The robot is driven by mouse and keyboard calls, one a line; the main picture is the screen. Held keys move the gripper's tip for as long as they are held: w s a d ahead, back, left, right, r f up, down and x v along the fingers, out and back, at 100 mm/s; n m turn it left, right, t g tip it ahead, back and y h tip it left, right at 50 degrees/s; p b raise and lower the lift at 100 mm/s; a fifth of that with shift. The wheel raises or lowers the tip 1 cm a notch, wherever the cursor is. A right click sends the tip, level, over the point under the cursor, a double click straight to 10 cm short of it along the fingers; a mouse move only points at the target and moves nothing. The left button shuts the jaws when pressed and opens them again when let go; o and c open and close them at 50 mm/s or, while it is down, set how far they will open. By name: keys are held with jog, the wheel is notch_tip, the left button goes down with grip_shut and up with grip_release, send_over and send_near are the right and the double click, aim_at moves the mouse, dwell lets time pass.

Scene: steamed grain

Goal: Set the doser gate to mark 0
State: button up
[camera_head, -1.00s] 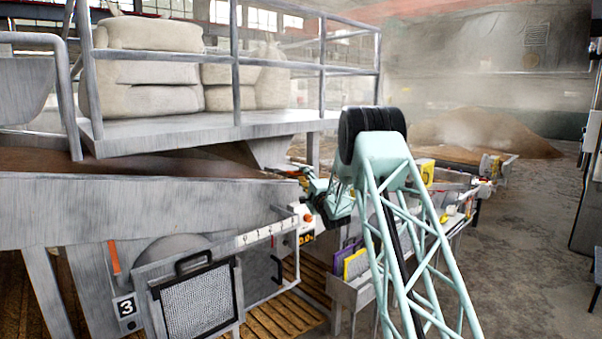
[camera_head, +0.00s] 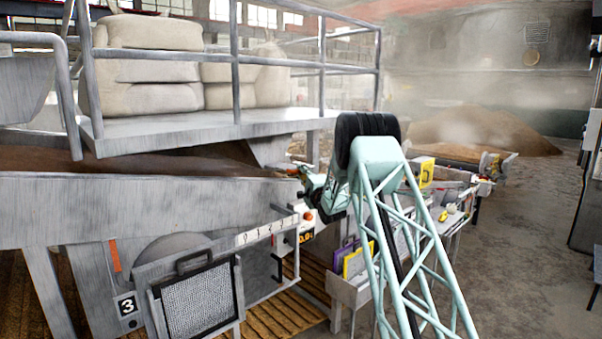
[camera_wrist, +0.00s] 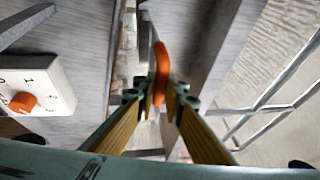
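In the wrist view, an upright orange handle (camera_wrist: 161,72) stands between the yellow fingers of my gripper (camera_wrist: 162,98). The fingertips are close in on both sides of its lower end, and the gripper looks shut on it. In the head view, my gripper (camera_head: 297,172) is at the right end of the grey trough, small and partly hidden by my own arm. I cannot tell a pointer or the gate plate there. A pale strip with marks (camera_head: 265,232) runs along the frame below the trough; its figures are too small to read surely.
A white box with an orange knob and figures (camera_wrist: 35,88) lies left of the fingers in the wrist view. Grey rails (camera_wrist: 270,105) are at right. The trough (camera_head: 130,210), platform and sacks (camera_head: 150,65) fill the left; open floor (camera_head: 535,230) is at right.

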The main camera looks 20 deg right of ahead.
aim_at(291, 167)
jog(key=shift+w, duration=0.1)
grip_shut()
jog(key=w+b, duration=0.1)
jog(key=w, duration=0.1)
jog(key=w+a+b, duration=0.1)
jog(key=w, duration=0.1)
jog(key=w+a+b, duration=0.1)
jog(key=shift+w, duration=0.55)
jog(key=shift+r, duration=0.2)
jog(key=o, duration=0.7)
grip_release()
jog(key=shift+w+a+f, duration=0.1)
jog(key=shift+w+f, duration=0.05)
jog(key=shift+w, duration=0.05)
jog(key=shift+s, duration=0.15)
jog(key=shift+v, duration=5.9)
